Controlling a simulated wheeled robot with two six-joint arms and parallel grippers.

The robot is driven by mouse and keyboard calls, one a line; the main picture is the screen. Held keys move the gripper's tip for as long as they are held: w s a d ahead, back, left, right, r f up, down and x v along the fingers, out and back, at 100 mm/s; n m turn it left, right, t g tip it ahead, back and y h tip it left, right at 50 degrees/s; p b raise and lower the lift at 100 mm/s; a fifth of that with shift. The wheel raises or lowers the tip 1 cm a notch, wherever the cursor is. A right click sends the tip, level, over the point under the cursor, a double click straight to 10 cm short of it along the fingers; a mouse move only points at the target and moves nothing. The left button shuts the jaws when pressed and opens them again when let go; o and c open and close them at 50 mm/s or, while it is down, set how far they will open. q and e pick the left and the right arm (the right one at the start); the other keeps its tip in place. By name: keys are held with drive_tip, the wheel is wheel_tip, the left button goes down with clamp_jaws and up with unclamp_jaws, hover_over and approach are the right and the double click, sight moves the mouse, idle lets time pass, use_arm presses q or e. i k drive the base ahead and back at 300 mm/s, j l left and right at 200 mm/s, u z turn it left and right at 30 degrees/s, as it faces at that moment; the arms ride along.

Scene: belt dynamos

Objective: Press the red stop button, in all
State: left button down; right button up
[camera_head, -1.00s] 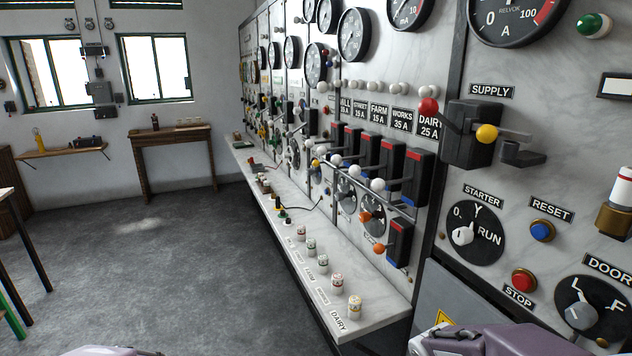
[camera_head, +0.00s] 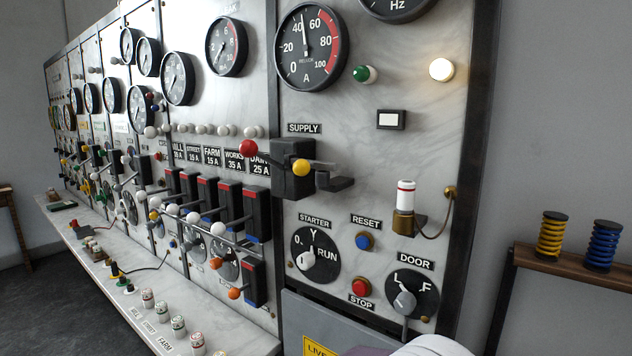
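The red stop button (camera_head: 361,287) is a round red cap in a brass-coloured ring on the marble panel, right of centre in the head view. Its STOP label (camera_head: 360,302) is just below it. The blue reset button (camera_head: 364,241) sits above it under a RESET label. The starter dial (camera_head: 315,254) is to its left, and the door dial (camera_head: 408,296) to its right. Neither gripper's fingers show. Only a purple and white part of my arm shows at the bottom edge, below the stop button and apart from it in the picture.
The supply switch (camera_head: 297,170) has levers standing out from the panel above the starter. A marble ledge (camera_head: 215,330) runs along the lower left. A shelf (camera_head: 560,265) with coils is at far right.

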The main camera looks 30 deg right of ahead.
sight(359, 288)
drive_tip(key=z, duration=1.45)
